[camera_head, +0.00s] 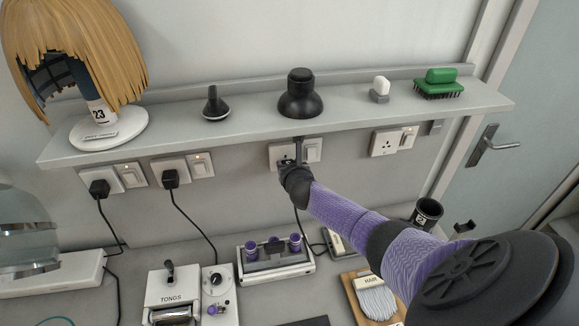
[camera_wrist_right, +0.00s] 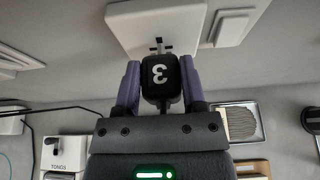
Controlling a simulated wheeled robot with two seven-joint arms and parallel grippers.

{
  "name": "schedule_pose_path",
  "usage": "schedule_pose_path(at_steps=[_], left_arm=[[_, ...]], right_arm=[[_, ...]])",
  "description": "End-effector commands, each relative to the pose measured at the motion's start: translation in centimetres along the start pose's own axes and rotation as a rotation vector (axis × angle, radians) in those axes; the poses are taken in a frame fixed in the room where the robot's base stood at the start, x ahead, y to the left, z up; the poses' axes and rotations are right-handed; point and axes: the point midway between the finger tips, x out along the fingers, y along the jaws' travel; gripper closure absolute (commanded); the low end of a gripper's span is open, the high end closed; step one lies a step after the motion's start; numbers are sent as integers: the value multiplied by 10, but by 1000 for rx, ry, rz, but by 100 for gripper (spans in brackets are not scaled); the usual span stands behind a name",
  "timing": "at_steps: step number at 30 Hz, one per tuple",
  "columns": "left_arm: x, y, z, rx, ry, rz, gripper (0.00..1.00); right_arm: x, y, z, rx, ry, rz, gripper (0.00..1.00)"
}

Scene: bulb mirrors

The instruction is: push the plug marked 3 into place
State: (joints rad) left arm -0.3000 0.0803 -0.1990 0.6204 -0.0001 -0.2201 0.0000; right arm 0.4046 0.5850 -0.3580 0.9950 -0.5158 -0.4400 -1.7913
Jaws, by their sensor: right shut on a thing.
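The black plug marked 3 (camera_wrist_right: 160,76) is between the two fingers of my right gripper (camera_wrist_right: 160,88), which is shut on it. Its metal pins show and point at the white wall socket plate (camera_wrist_right: 150,22). In the head view my right gripper (camera_head: 288,165) is in front of the middle socket plate (camera_head: 277,151), under the shelf, and covers part of it. The plug's body stands off the plate; whether the pin tips touch the holes I cannot tell. My left gripper is in neither view.
The shelf (camera_head: 250,116) juts out just above my right gripper. Two plugs (camera_head: 100,187) (camera_head: 170,179) sit in sockets to the left. An empty-looking socket plate (camera_head: 384,142) is to the right. Tongs base (camera_head: 172,285), roller box (camera_head: 275,262) and black cup (camera_head: 427,214) stand below.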

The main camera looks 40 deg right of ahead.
Motion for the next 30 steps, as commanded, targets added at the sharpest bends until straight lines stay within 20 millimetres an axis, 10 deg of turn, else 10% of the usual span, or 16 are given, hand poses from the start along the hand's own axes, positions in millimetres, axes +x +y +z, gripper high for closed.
schedule_pose_path(at_steps=[27, 28, 30], left_arm=[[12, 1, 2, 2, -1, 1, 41], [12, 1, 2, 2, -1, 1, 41], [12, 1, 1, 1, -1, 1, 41]], right_arm=[[17, 0, 7, 0, -1, 0, 100], [18, 0, 7, 0, -1, 0, 46], [17, 0, 7, 0, 0, 0, 31]])
